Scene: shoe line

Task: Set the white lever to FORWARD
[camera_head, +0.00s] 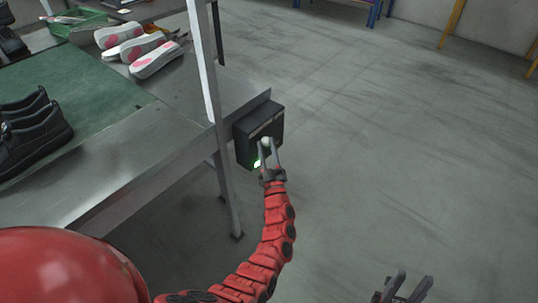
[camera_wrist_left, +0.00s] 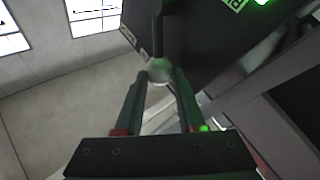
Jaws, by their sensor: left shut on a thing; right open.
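The white lever shows as a pale round knob (camera_head: 266,141) on the black control box (camera_head: 259,124), which is mounted at the end of the metal table. My left gripper (camera_head: 267,150) is shut on the knob. In the left wrist view the knob (camera_wrist_left: 160,70) sits between the fingertips (camera_wrist_left: 159,75), with a dark stem running up from it along the box (camera_wrist_left: 205,40). A green light glows on the box beside the gripper. The lettering on the box is only partly visible. My right gripper (camera_head: 403,288) is open and empty over the floor at the bottom.
A grey upright post (camera_head: 205,70) stands just left of the box. The metal table (camera_head: 150,135) carries a green mat (camera_head: 85,90), black shoes (camera_head: 35,130) and several pale soles (camera_head: 155,58). The floor to the right is clear.

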